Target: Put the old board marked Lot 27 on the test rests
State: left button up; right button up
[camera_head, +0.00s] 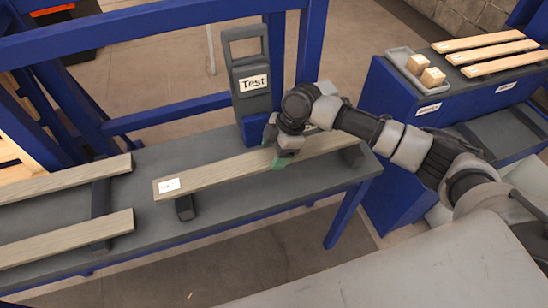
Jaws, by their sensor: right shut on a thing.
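A long weathered board (225,174) with a white label at its left end lies across the two dark test rests, a left one (185,208) and a right one (352,156). The label's writing is too small to read. My right gripper (281,160) is shut on the board near its middle, from above. The board looks level along the rests; I cannot tell whether it touches them or hovers just above. A dark stand with a sign "Test" (254,83) rises behind the board. My left gripper is not in view.
Two similar boards (70,178) (70,238) lie on a dark support at the left of the grey bench (150,255). A blue cabinet at right holds a tray (400,58) with two wooden blocks and three pale boards (490,48). Blue gantry beams (150,30) stand behind.

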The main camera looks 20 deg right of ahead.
jog(key=shift+w+f, duration=0.1)
jog(key=shift+w, duration=0.25)
jog(key=shift+f, duration=0.2)
notch_tip(320, 180, down, 3)
jog(key=shift+f+p, duration=0.15)
jog(key=shift+p, duration=0.25)
jog(key=shift+f, duration=0.25)
jog(key=o, duration=1.1)
jog(key=shift+d, duration=0.1)
jog(key=b+v, duration=0.2)
jog(key=v, duration=1)
